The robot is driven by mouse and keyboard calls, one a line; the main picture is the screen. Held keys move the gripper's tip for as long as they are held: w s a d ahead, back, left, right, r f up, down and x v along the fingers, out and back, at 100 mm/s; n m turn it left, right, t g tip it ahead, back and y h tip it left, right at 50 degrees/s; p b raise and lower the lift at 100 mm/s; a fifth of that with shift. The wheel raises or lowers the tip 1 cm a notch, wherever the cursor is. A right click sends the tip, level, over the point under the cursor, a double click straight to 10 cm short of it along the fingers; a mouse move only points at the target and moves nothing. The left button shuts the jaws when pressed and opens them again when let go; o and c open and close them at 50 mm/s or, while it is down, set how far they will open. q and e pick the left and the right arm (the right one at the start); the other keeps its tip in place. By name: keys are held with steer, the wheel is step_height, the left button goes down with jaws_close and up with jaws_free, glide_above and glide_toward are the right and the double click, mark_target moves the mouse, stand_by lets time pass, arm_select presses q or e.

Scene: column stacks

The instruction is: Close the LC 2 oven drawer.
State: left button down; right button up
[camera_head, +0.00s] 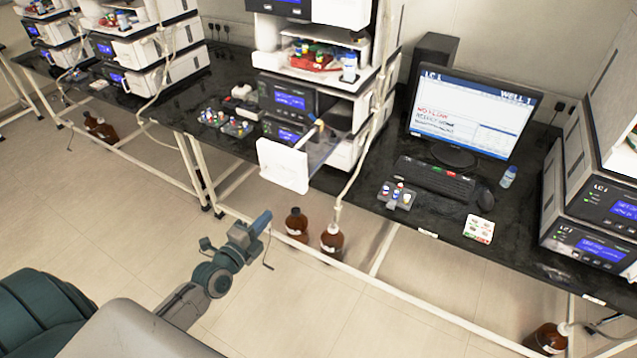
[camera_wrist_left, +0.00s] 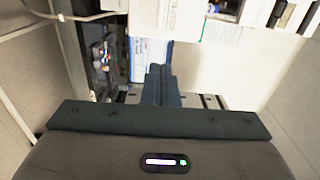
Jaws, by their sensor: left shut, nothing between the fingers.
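An oven drawer (camera_head: 283,165) stands pulled out from the middle instrument stack, its white front panel over the bench's front edge. I cannot read an LC 2 label on that stack. My left gripper (camera_head: 266,219) is shut and empty, in front of the bench, below and a little left of the drawer front and apart from it. In the left wrist view its closed fingers (camera_wrist_left: 160,80) point forward toward the bench. My right gripper is not in view.
A monitor (camera_head: 472,112), keyboard (camera_head: 435,177) and small vial rack (camera_head: 397,195) are on the black bench right of the drawer. Brown bottles (camera_head: 332,239) stand on the floor below. A stack marked LC 1 (camera_head: 600,200) is at right. A pale tube hangs beside the middle stack.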

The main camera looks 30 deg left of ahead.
arm_select(q)
glide_toward(299, 179)
steer(key=w+b, duration=0.6)
steer(key=b, duration=0.1)
steer(key=shift+d, duration=0.2)
steer(key=shift+w, duration=0.45)
